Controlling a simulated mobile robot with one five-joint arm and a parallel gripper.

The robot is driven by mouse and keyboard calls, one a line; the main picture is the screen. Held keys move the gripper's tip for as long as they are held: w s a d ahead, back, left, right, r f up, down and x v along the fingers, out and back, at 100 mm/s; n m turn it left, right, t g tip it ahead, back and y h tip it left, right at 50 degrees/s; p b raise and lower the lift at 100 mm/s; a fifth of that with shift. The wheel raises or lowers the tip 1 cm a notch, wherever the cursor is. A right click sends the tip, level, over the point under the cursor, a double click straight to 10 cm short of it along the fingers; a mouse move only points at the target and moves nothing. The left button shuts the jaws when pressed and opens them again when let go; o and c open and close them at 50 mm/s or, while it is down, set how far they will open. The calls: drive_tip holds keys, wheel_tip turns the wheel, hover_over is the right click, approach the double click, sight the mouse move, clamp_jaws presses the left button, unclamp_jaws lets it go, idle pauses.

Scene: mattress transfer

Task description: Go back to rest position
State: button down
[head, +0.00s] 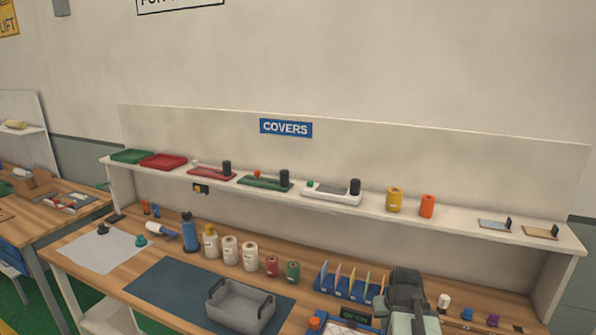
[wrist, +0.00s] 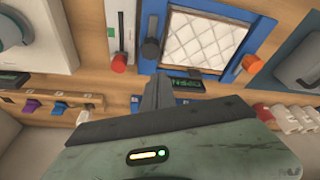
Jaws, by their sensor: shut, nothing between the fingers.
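My gripper (wrist: 160,84) shows in the wrist view as dark fingers held together, with nothing between them. It is in front of a blue frame (wrist: 266,38) that holds a white quilted mattress pad (wrist: 208,44). I cannot tell whether the fingers touch anything. In the head view, a dark and grey-green part of my arm stands at the lower right, over the front of the workbench (head: 150,262). The fingertips cannot be made out there. Part of the blue frame shows beside the arm at the bottom edge, and the pad is mostly hidden.
A grey bin (head: 240,306) with dark handles sits on a dark blue mat (head: 165,287). Several bottles and rolls line the bench's back. A white shelf (head: 455,222) runs above. The air above the bench's left is clear.

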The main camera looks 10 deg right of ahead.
drive_tip(key=w+a+f+n+b, duration=0.1)
drive_tip(key=a, duration=0.7)
drive_tip(key=w+a+f+n+b, duration=0.1)
drive_tip(key=w+a+f+n, duration=0.1)
drive_tip(key=a, duration=0.5)
drive_tip(key=s+a+f+g, duration=0.1)
drive_tip(key=s+a+g, duration=0.2)
drive_tip(key=a, duration=0.7)
drive_tip(key=shift+s+a+f+y, duration=0.15)
drive_tip(key=shift+s+y, duration=0.25)
drive_tip(key=shift+s, duration=0.65)
